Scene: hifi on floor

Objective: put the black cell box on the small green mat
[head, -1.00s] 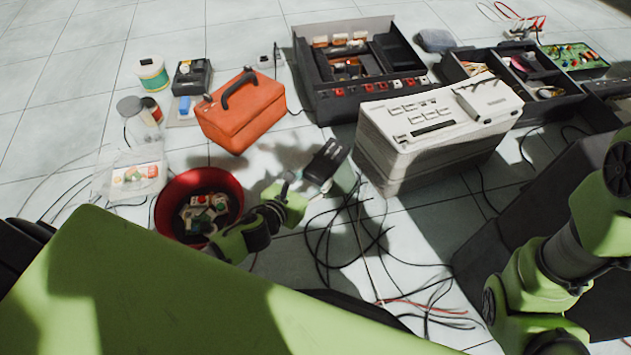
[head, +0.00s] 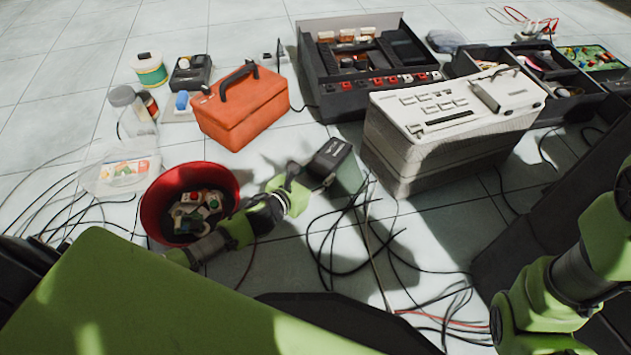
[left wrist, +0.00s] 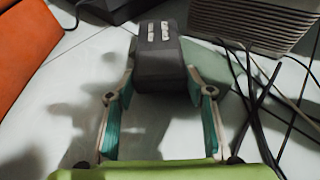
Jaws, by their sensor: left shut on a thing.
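The black cell box (head: 331,157) is held by my left gripper (head: 316,172) near the middle of the head view. In the left wrist view the box (left wrist: 158,52) sits between the two fingertips, with pale marks on its top. The small green mat (head: 351,176) lies on the floor just right of the box, partly hidden by it. The mat also shows in the left wrist view (left wrist: 208,66), behind and right of the box. I cannot tell whether the box touches the mat or floor. My right arm is at the right; its gripper is out of view.
A pale ribbed machine (head: 445,130) stands close right of the mat. Loose black cables (head: 345,240) lie in front. A red bowl of parts (head: 160,210) is left of my arm. An orange toolbox (head: 243,110) stands behind left. Open black cases are behind.

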